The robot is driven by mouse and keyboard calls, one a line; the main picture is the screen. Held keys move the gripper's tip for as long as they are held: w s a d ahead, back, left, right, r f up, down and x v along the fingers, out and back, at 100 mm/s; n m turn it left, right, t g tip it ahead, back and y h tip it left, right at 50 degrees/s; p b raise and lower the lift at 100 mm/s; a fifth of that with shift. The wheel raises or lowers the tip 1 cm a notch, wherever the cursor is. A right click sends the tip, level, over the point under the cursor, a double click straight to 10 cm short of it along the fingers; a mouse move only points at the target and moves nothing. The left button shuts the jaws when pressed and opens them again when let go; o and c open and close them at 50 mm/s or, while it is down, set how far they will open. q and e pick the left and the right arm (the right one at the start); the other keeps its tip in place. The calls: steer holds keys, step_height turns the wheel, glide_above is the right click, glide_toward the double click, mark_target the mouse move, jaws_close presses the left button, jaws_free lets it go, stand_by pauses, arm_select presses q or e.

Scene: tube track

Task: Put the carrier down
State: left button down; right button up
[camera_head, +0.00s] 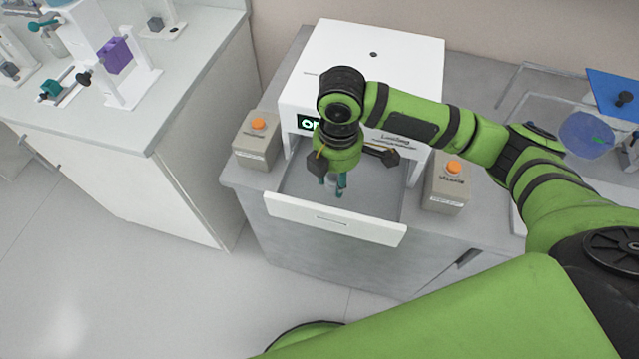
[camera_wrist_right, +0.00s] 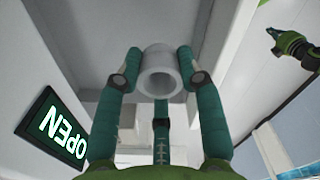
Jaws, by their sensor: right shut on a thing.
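My right gripper (camera_head: 335,190) reaches down over the pulled-out drawer of a white machine. In the right wrist view its teal fingers (camera_wrist_right: 160,85) are closed around a light grey, ring-shaped carrier (camera_wrist_right: 158,72) with a round opening. In the head view the fingers mostly hide the carrier. The drawer's white front panel (camera_head: 335,219) stands out from the machine (camera_head: 375,55), and its grey floor (camera_head: 375,205) is bare around the gripper. I cannot tell whether the carrier touches the floor. A small green gripper-like part of mine (camera_wrist_right: 295,45) shows in the right wrist view, its fingers unclear.
A lit OPEN display (camera_wrist_right: 52,130) sits on the machine front. Beige boxes with orange buttons stand left (camera_head: 256,140) and right (camera_head: 447,187) of the drawer. A clear tray (camera_head: 545,95) is at right. A white bench (camera_head: 190,85) with lab stands is at left.

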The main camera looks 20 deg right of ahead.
mark_target(317, 197)
steer(key=w+a+f, duration=0.2)
steer(key=a, duration=0.1)
step_height(317, 197, down, 4)
steer(key=shift+r+p, duration=0.1)
steer(key=shift+p, duration=0.8)
steer(key=shift+f, duration=0.25)
steer(key=shift+f, duration=0.15)
steer(key=o, duration=1.1)
steer(key=shift+o, duration=0.2)
